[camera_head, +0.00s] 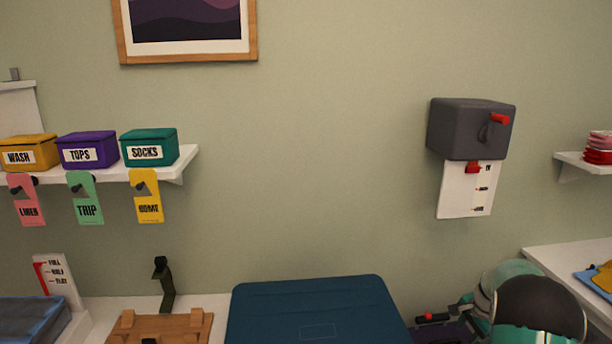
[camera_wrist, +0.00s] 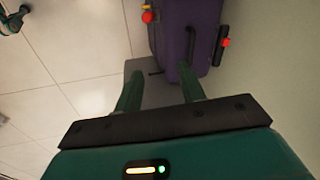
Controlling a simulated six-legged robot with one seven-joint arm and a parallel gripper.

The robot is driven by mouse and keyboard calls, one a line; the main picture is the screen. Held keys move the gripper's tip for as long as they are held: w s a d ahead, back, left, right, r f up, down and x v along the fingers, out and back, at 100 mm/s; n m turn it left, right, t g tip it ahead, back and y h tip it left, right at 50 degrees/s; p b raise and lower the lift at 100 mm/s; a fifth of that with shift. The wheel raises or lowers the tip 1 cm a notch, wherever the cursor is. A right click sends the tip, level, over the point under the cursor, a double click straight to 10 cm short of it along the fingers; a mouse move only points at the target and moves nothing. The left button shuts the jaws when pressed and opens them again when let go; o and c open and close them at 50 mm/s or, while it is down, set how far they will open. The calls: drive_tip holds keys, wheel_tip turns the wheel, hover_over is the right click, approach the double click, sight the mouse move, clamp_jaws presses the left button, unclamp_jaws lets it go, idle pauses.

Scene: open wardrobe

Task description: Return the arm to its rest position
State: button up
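My arm (camera_head: 535,305), teal and black, is folded low at the right in the head view. The fingers of my gripper are not clearly visible there. In the wrist view my gripper (camera_wrist: 160,80) has its two green fingers apart, with nothing held between them. A purple case-like object (camera_wrist: 188,35) with red and yellow knobs lies beyond the fingertips. I cannot tell whether the fingers touch it. A dark purple part with a red-tipped handle (camera_head: 432,318) shows beside my arm in the head view.
A blue lidded box (camera_head: 315,310) stands at bottom centre, with a wooden board (camera_head: 165,328) to its left. A shelf (camera_head: 165,170) with yellow, purple and teal boxes is at left. A grey wall box (camera_head: 468,128) hangs above my arm. A white counter (camera_head: 560,262) is at right.

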drive_tip(key=s+a+r+n+t, duration=0.1)
drive_tip(key=s+a+r+n, duration=0.3)
drive_tip(key=a+r, duration=0.6)
drive_tip(key=s+a+r+n, duration=0.3)
drive_tip(key=s+a+r, duration=0.4)
drive_tip(key=r, duration=0.5)
drive_tip(key=s+a+r+n, duration=0.1)
drive_tip(key=s+a+n, duration=0.1)
drive_tip(key=s+a, duration=0.2)
drive_tip(key=s+a+r+n+t, duration=0.1)
drive_tip(key=s+a, duration=0.4)
drive_tip(key=s, duration=0.6)
drive_tip(key=s+a+r+n+t, duration=0.1)
drive_tip(key=s+a+r+n, duration=0.1)
drive_tip(key=s+a+n, duration=0.2)
drive_tip(key=s+a, duration=0.1)
drive_tip(key=s, duration=0.2)
drive_tip(key=shift+s+r+n, duration=0.3)
drive_tip(key=shift+s+n, duration=0.05)
drive_tip(key=shift+n, duration=0.05)
drive_tip(key=shift+a, duration=0.1)
